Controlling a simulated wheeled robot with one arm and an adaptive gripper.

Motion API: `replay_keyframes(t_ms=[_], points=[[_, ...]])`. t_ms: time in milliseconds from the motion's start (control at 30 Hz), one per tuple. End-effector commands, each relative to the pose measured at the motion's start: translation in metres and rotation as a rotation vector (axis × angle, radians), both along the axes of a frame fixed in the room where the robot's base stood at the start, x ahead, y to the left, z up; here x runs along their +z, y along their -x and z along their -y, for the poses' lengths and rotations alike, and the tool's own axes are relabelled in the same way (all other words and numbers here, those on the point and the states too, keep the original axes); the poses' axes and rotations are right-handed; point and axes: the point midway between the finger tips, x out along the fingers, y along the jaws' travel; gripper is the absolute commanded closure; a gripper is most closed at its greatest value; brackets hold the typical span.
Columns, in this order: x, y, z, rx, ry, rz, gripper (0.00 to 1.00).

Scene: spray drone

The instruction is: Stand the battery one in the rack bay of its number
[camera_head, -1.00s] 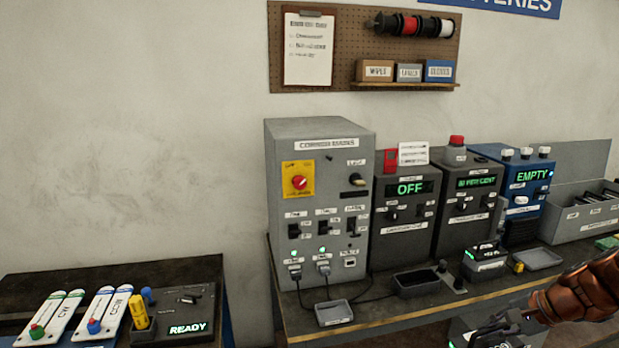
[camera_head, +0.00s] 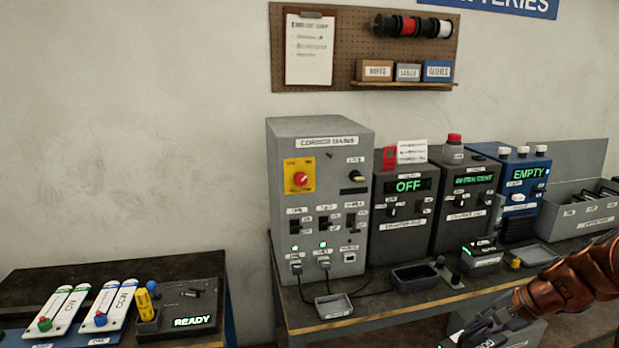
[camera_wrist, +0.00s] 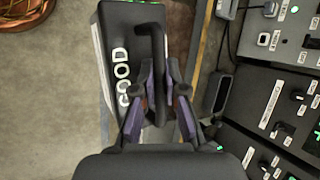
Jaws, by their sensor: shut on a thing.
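My gripper (camera_wrist: 157,95) is shut on the upright handle of a dark, box-shaped battery (camera_wrist: 118,60) in the wrist view. The battery has white lettering that reads like GOOD and a thin green strip along one edge; its number is not readable. In the head view my gripper (camera_head: 490,328) is at the bottom edge, in front of the bench, with the battery partly cut off below it. A grey open-topped box (camera_head: 577,215) with several dark things in it stands at the right end of the bench. I cannot tell whether it is the rack.
The bench (camera_head: 385,312) carries a grey breaker cabinet (camera_head: 320,200), a dark unit reading OFF (camera_head: 405,215), and a blue unit reading EMPTY (camera_head: 525,185). Small trays (camera_head: 415,277) line its front. A lower table (camera_head: 190,275) at left holds white panels and a READY display.

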Motion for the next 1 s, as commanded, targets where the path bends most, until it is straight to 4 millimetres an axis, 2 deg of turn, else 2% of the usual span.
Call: replay_keyframes(t_ms=[267,600,800,1000], points=[[-0.015,-0.019,-0.035,0.199,0.01,-0.005,1.0],[-0.046,-0.044,-0.106,0.582,0.014,-0.008,1.0],[-0.062,-0.05,-0.147,0.787,0.002,-0.005,1.0],[-0.071,-0.051,-0.175,0.922,-0.013,-0.004,1.0]])
